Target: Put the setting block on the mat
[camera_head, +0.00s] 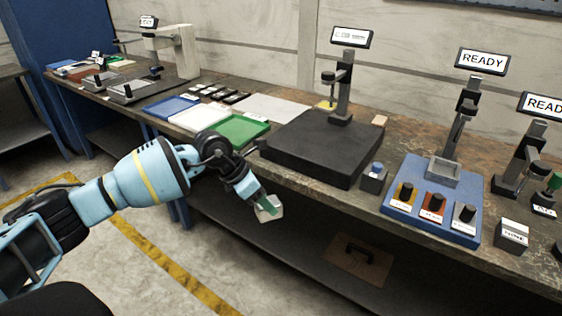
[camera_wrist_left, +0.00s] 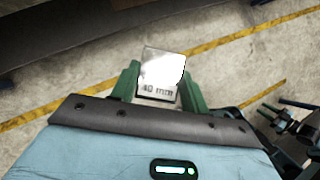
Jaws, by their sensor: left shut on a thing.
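My left gripper (camera_head: 264,201) is shut on a pale metal block marked "40 mm" (camera_wrist_left: 161,68), the setting block. In the wrist view the block sits between the two green fingers. In the head view the block (camera_head: 270,213) hangs in front of the bench's front edge, over the lower shelf and clear of the benchtop. A flat light grey sheet (camera_head: 278,108), which looks like the mat, lies on the bench behind the green tray, left of the black granite plate.
On the bench (camera_head: 400,142) stand a green tray (camera_head: 240,128), a white tray (camera_head: 196,118), a blue tray (camera_head: 165,106) and a black granite plate (camera_head: 315,150) with a gauge stand (camera_head: 343,92). A blue fixture board (camera_head: 435,190) with several knobs is to the right.

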